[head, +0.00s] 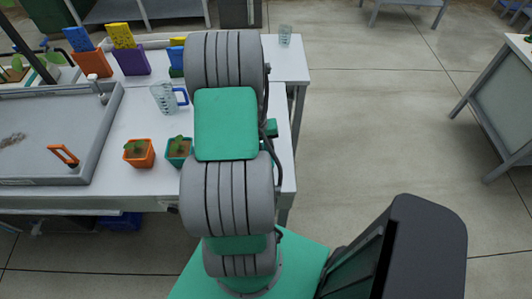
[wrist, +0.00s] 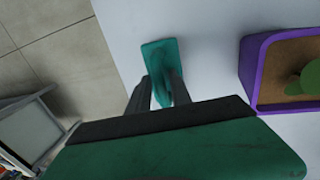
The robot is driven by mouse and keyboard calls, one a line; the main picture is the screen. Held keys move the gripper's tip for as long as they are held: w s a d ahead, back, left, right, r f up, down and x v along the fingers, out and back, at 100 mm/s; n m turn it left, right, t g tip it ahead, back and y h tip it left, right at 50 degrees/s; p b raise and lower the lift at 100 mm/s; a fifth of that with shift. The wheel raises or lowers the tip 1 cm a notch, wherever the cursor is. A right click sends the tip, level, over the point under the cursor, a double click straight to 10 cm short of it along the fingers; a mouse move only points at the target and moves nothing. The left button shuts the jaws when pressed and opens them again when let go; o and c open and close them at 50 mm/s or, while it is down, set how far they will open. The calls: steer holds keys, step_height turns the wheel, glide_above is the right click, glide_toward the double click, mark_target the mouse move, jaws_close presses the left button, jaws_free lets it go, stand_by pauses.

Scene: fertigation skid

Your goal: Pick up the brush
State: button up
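The brush (wrist: 160,55) is a teal-green piece with a flat, roughly rectangular end and a narrower part toward my gripper. In the wrist view it is on the white table top, near the table's edge. My gripper (wrist: 160,80) has its two dark fingers apart, one on either side of the brush's narrower part. I cannot tell whether the fingers touch it. In the head view my arm hides my gripper, and I cannot make out the brush for sure.
A purple planter (wrist: 251,75) with a plant stands right of the brush. On the white table (head: 118,125) are an orange pot (head: 139,160), a green pot (head: 178,162), a blue-handled jug (head: 163,98) and a grey tray (head: 97,150). Open floor lies to the right.

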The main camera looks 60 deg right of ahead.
jaws_close()
steer(key=shift+r, duration=0.1)
stand_by(0.6)
steer(key=shift+w+d+r+b, duration=0.1)
steer(key=shift+r+b, duration=0.25)
steer(key=shift+r, duration=0.15)
steer(key=w+a+r+b, duration=0.3)
steer(key=w+a+r, duration=0.4)
steer(key=a+r, duration=0.5)
steer(key=shift+b, duration=0.4)
steer(key=shift+a, duration=0.1)
steer(key=shift+c, duration=1.8)
jaws_free()
jaws_close()
